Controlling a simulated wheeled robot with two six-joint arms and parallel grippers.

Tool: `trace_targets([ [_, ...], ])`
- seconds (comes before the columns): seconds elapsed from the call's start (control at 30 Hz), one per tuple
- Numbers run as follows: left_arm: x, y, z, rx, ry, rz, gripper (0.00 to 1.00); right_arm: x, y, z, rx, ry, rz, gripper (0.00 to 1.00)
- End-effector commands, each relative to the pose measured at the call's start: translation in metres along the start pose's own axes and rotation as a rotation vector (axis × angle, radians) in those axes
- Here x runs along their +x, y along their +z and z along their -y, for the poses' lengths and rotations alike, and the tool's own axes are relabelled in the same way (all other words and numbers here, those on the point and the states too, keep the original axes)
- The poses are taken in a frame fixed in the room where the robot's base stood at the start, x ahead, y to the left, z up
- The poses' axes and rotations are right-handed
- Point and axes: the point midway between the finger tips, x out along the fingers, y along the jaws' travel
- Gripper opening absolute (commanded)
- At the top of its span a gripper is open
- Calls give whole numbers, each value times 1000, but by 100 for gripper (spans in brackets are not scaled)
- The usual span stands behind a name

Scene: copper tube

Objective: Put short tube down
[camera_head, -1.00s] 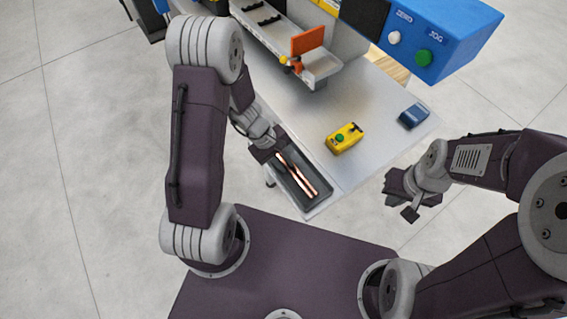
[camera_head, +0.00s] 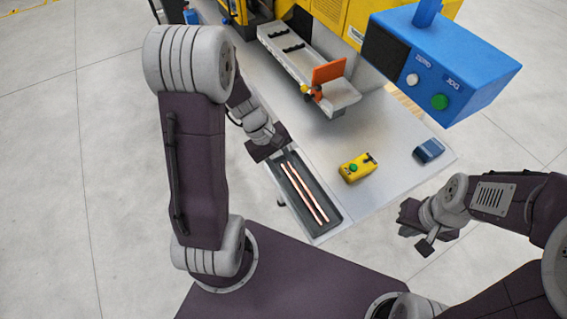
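Two thin copper tubes lie side by side, nearly parallel, in a dark grey tray (camera_head: 334,224) at the near edge of the bench. The left tube (camera_head: 304,195) and the right tube (camera_head: 312,192) look close in length; I cannot tell surely which is the short one. My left gripper (camera_head: 270,151) is over the far end of the tray, just beyond the tubes' upper ends, with no tube visibly carried in it. Its fingertips are too small and dark to read. My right gripper (camera_head: 413,228) is open and empty, right of the tray, off the bench.
A yellow box with a green button (camera_head: 357,168) and a small blue device (camera_head: 429,150) stand on the bench (camera_head: 384,190). A machine with a grey trough (camera_head: 290,55), an orange plate (camera_head: 328,71) and a blue control box (camera_head: 450,70) fills the back.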

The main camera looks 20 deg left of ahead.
Motion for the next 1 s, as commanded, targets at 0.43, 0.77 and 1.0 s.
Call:
trace_targets([
  [0.43, -25, 50, 43, 833, -329, -235, 34, 0, 0, 0, 0, 0, 0, 0],
  [0.77, -17, 47, 47, 856, -337, -241, 34, 9, 1, 0, 0, 0, 0, 0],
  [1.0, 58, 23, 70, 854, -337, -240, 34, 91, 10, -2, 0, 0, 1, 0],
])
